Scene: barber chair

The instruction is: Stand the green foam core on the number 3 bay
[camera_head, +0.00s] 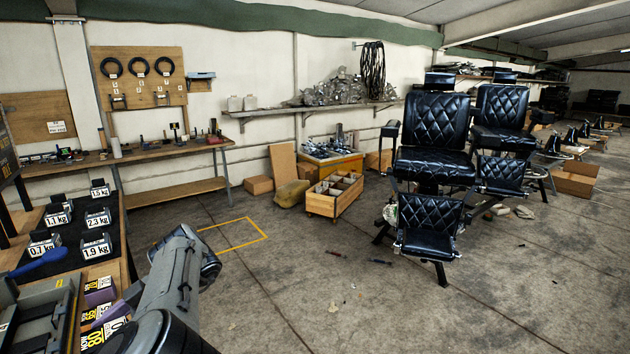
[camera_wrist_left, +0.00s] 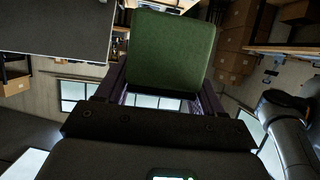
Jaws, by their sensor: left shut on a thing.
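The green foam core (camera_wrist_left: 172,50) is a green block that fills the upper middle of the left wrist view. My left gripper (camera_wrist_left: 162,88) is shut on it, with a dark finger along each side of its lower part. Its far end sticks out beyond the fingers, and I cannot tell what lies beneath it. The foam core does not show in the head view. I can make out no bay marked number 3 in either view. My right gripper is in neither view.
Weights marked in kg (camera_head: 97,246) stand on a dark mat at the left. Purple blocks with yellow labels (camera_head: 98,312) lie in front of them. A workbench (camera_head: 150,153) runs along the back wall. Black barber chairs (camera_head: 432,150) stand right of centre. The middle floor is mostly clear.

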